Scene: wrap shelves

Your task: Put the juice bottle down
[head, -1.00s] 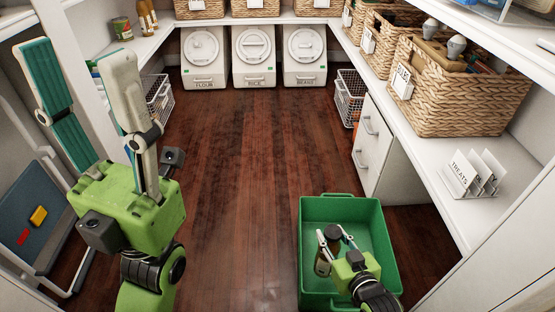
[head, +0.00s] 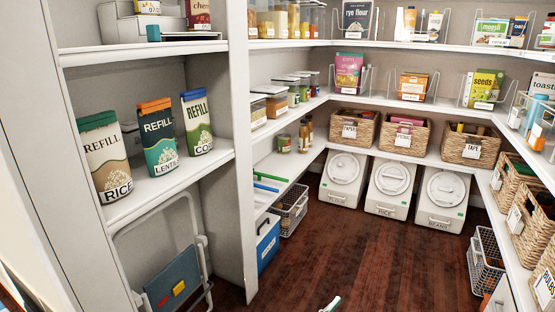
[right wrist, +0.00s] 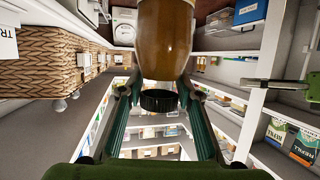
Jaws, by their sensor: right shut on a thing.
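The juice bottle (right wrist: 166,42), amber-brown with a black cap (right wrist: 159,101), fills the upper middle of the right wrist view. My right gripper (right wrist: 158,84) is shut on it near the cap end, one finger on each side. The bottle's far end is cut off by the top edge. The head view does not show the bottle. At the bottom edge of the head view a small pale and green fingertip (head: 332,303) shows; I cannot tell which gripper it belongs to or whether it is open.
Refill containers for rice (head: 106,158), lentils (head: 158,138) and a third kind (head: 197,122) stand on the left shelf. Jars and bottles (head: 304,135) stand on the shelf further back. White bins (head: 391,185) line the back floor. A wire basket (head: 486,262) is at right.

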